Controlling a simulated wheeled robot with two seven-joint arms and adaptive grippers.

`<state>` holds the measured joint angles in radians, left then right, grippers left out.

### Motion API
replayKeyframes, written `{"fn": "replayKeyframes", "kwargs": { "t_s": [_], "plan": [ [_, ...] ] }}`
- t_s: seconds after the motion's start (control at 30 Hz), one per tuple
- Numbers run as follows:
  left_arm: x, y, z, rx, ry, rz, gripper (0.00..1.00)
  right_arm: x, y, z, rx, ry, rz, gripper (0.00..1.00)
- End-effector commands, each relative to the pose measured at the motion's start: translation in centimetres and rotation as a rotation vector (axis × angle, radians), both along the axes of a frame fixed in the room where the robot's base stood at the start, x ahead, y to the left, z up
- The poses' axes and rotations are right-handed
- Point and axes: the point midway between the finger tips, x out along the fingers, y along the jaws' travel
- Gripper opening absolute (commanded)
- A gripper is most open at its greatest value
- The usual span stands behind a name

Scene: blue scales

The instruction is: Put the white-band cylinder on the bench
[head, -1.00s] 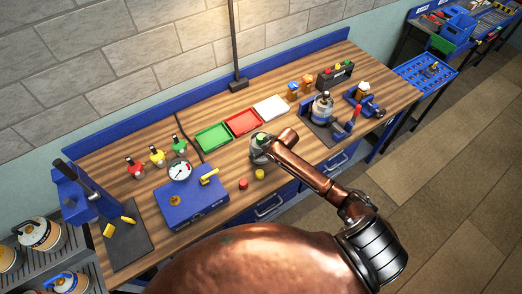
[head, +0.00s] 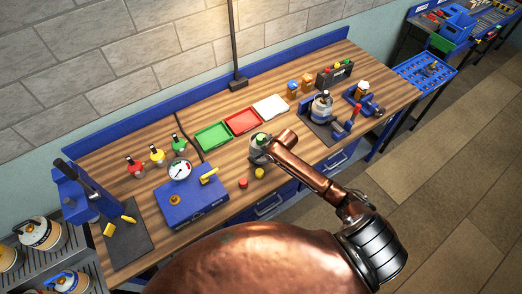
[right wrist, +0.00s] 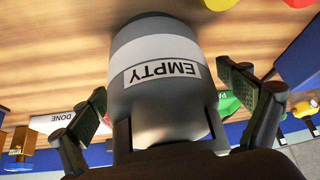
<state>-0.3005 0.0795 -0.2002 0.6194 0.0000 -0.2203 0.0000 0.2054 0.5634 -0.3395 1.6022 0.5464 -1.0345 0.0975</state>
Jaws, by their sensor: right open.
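The grey cylinder with a white band and an "EMPTY" label (right wrist: 165,60) fills the middle of the right wrist view, its far end against the wooden bench top (right wrist: 60,70). In the head view this cylinder (head: 257,150) appears to stand near the front middle of the bench (head: 300,147), partly hidden by my right arm. My right gripper (right wrist: 167,98) is open, with one finger on each side of the cylinder and gaps visible beside it. My left gripper is not in view.
Green (head: 212,136), red (head: 243,121) and white (head: 271,107) trays lie behind the cylinder. Another cylinder (head: 322,107) stands on a dark mat at right.

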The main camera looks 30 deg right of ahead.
Motion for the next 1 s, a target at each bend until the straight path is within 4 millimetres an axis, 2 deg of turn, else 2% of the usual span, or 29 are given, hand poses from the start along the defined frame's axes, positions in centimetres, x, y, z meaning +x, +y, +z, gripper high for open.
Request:
{"fn": "replayKeyframes", "kwargs": {
  "t_s": [0.23,0.5,0.7,1.0],
  "plan": [
    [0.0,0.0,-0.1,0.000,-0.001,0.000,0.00,-0.9,-0.3,1.8,0.000,-0.002,0.002,0.94],
    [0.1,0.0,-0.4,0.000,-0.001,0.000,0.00,-3.9,-1.2,6.5,-0.001,-0.002,0.001,0.94],
    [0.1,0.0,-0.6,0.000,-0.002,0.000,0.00,-5.5,-1.6,9.2,0.000,-0.001,0.000,0.94],
    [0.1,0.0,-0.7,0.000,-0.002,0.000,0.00,-6.2,-1.8,10.3,0.001,0.000,-0.001,0.94]
  ]
}}
